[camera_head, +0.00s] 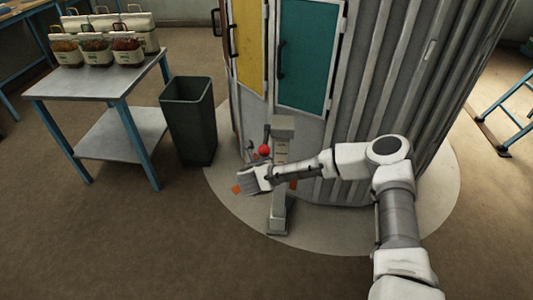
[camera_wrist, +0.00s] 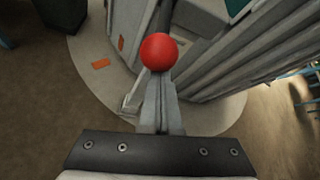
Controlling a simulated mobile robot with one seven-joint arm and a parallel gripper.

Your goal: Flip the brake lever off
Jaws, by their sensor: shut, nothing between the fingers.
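The brake lever shows as a red ball knob (camera_head: 264,151) on a dark handle beside the upper part of a grey post (camera_head: 281,180), in front of the round ribbed machine. My gripper (camera_head: 247,182) is at the left of the post, lower than the knob in the head view. In the wrist view the red knob (camera_wrist: 159,52) appears just beyond the tips of my shut, empty fingers (camera_wrist: 160,82). I cannot tell whether the fingers touch the lever. The fingers hide most of the handle there.
A dark bin (camera_head: 189,120) stands left of the machine. The machine (camera_head: 400,90) has yellow and teal doors and stands on a pale round floor patch. Open floor (camera_head: 130,240) lies in front.

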